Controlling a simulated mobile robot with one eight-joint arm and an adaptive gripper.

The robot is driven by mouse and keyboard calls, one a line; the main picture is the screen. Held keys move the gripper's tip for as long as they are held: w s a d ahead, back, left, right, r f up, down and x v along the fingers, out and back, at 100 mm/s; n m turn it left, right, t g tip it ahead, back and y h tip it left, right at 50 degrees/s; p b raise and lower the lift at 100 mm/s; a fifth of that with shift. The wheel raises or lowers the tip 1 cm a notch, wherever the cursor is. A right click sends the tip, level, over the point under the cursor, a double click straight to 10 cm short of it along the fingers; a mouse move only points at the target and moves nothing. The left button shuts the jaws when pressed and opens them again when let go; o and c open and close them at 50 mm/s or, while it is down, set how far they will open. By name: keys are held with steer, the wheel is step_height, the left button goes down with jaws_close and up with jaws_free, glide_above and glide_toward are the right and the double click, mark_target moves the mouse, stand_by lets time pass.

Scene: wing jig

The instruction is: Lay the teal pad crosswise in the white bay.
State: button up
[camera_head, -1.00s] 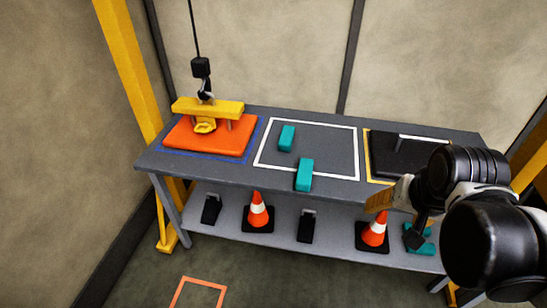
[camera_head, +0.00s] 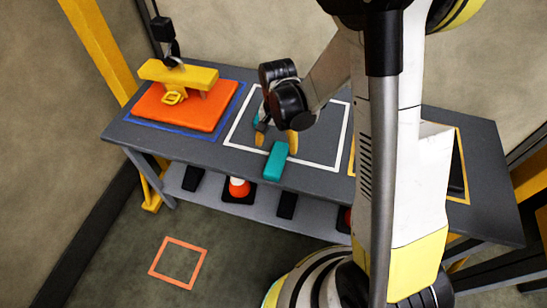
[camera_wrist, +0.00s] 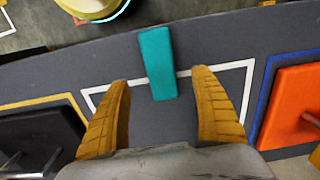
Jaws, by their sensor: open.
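A teal pad (camera_head: 276,161) lies at the front of the white bay (camera_head: 335,165), across its front border line. Its long side runs roughly front to back; it also shows in the wrist view (camera_wrist: 157,62). My gripper (camera_head: 276,139) is open and empty above the bay, just behind this pad. In the wrist view the pad's near end shows between the two spread yellow fingers.
An orange pad (camera_head: 186,112) with a hanging yellow lifting beam (camera_head: 180,75) fills the blue bay at left. A black pad (camera_wrist: 40,145) lies in the yellow bay on the other side. Cones (camera_head: 238,187) stand on the lower shelf. The white bay's right part is clear.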

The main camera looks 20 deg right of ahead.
mark_target(277, 157)
step_height(277, 157, down, 8)
steer(key=b, duration=0.4)
steer(key=shift+w+d+r, duration=0.1)
steer(key=shift+w, duration=0.05)
steer(key=shift+r, duration=0.1)
steer(key=c, duration=1.4)
